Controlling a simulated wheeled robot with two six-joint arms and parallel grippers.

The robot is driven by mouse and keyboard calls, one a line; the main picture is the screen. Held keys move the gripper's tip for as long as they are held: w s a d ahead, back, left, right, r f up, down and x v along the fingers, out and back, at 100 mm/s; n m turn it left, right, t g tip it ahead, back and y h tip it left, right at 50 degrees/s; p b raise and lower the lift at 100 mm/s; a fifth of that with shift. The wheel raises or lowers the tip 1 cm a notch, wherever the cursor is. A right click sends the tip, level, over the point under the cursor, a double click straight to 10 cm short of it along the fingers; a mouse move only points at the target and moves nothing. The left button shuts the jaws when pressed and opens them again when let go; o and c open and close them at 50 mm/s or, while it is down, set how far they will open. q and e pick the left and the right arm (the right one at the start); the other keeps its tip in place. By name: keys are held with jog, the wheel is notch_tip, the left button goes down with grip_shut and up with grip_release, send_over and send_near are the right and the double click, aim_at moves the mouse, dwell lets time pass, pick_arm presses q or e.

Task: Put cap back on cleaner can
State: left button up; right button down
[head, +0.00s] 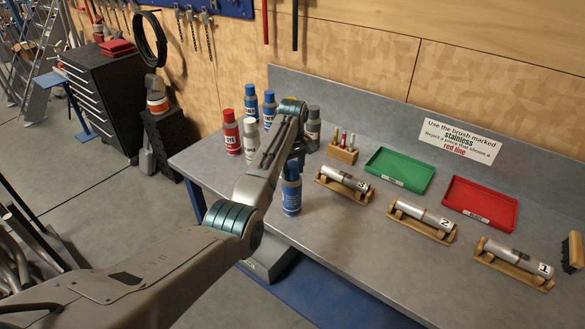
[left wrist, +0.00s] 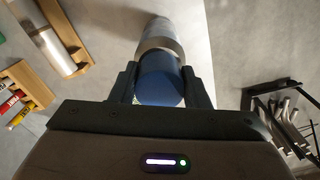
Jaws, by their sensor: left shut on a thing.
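In the left wrist view my left gripper (left wrist: 160,92) is shut on a blue rounded cap (left wrist: 162,78). A silver-grey cylinder (left wrist: 158,40) shows directly beyond the cap; I cannot tell whether the two touch. A blue can (head: 291,193) with a white label stands upright near the table's front edge, just below my wrist. My right gripper is not in view.

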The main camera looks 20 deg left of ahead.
pick_arm(q)
jog(key=o, duration=1.5)
jog(key=shift+r, duration=3.75)
grip_shut()
jog(key=shift+f, duration=0.2)
